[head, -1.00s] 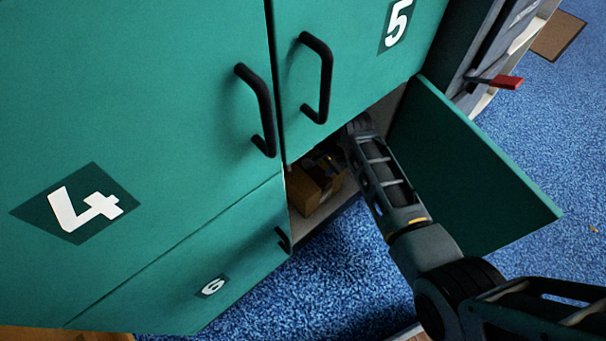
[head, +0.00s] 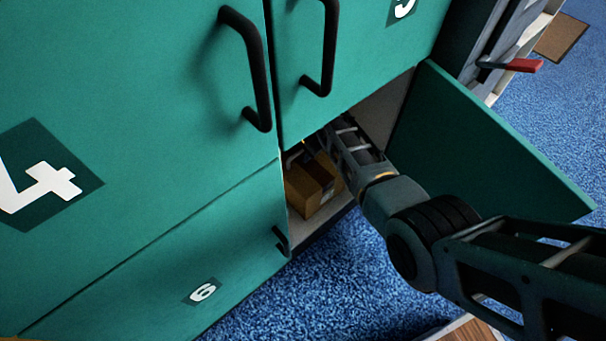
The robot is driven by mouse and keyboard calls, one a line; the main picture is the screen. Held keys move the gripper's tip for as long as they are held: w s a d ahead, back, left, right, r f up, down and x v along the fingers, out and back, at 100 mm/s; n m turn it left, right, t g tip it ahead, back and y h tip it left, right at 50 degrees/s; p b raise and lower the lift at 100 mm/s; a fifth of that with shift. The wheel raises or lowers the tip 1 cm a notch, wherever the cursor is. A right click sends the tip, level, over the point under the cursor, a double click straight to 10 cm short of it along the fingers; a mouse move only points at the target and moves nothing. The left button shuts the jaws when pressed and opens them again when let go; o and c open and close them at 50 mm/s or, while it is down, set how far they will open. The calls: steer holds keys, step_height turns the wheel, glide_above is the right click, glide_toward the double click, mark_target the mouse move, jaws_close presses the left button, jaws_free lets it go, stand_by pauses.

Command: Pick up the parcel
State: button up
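The parcel (head: 308,190) is a brown cardboard box with a pale label on its front. It sits on the floor of the open lower compartment, below door 5. My arm reaches into this compartment from the right. My gripper is inside, behind the upper edge of the opening and beside or over the parcel's top. Its fingers are hidden, so I cannot tell whether they touch the parcel.
The open compartment door (head: 480,155) swings out to the right of my arm. Closed doors with black handles, door 4 (head: 120,130) and door 6 (head: 170,265), are on the left. A red lever (head: 524,65) is at upper right. Blue carpet (head: 330,280) lies in front.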

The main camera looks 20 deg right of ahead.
jaws_close()
stand_by(0.4)
stand_by(1.0)
steer(key=shift+w, duration=0.1)
